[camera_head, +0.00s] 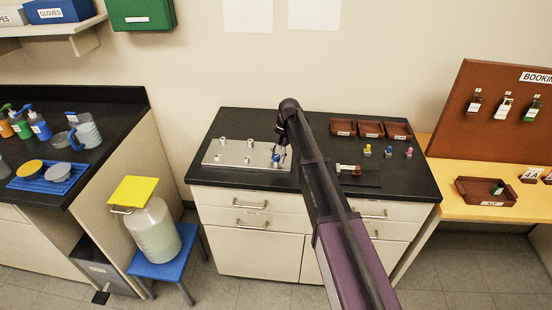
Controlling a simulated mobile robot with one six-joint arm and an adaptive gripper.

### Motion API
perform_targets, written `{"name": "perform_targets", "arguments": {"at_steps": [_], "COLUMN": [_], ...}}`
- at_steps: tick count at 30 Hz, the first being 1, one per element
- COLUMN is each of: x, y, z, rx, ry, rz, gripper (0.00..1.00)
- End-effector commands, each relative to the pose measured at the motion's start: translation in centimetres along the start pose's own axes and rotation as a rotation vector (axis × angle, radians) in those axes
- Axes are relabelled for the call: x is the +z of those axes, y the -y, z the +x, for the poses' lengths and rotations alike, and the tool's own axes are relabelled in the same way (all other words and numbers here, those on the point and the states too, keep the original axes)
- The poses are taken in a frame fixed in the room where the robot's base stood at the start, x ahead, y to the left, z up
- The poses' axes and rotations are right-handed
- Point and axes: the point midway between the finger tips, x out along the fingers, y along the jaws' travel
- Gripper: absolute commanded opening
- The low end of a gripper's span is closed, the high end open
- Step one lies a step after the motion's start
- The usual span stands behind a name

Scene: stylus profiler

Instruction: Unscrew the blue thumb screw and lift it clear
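A light metal plate (225,155) lies on the black bench top at its left half. A small blue piece, seemingly the blue thumb screw (276,158), shows near the plate's right end. Several pale metal posts or screws stand elsewhere on the plate. My gripper (281,151) points down right at the blue piece, at the end of my dark and purple arm. The fingers are small and dark here, so I cannot tell whether they touch or grip it. My arm hides part of the bench to the right of the plate.
Three brown trays (371,129) stand at the back right of the bench. Yellow, blue and pink small pieces (388,152) stand before them. Bare bench top surrounds the plate.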

Motion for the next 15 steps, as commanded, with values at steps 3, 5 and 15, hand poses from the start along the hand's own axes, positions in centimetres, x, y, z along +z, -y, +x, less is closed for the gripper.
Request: {"name": "perform_targets", "arguments": {"at_steps": [3,5,15], "x": [-0.11,-0.20,-0.47], "y": [-0.07,-0.07,0.08], "z": [0.02,0.05,0.16], "rx": [0.000,-0.001,0.021], "ry": [-0.003,-0.004,-0.007], "rz": [-0.001,-0.001,0.050], "gripper": [0.57,0.57,0.57]}}
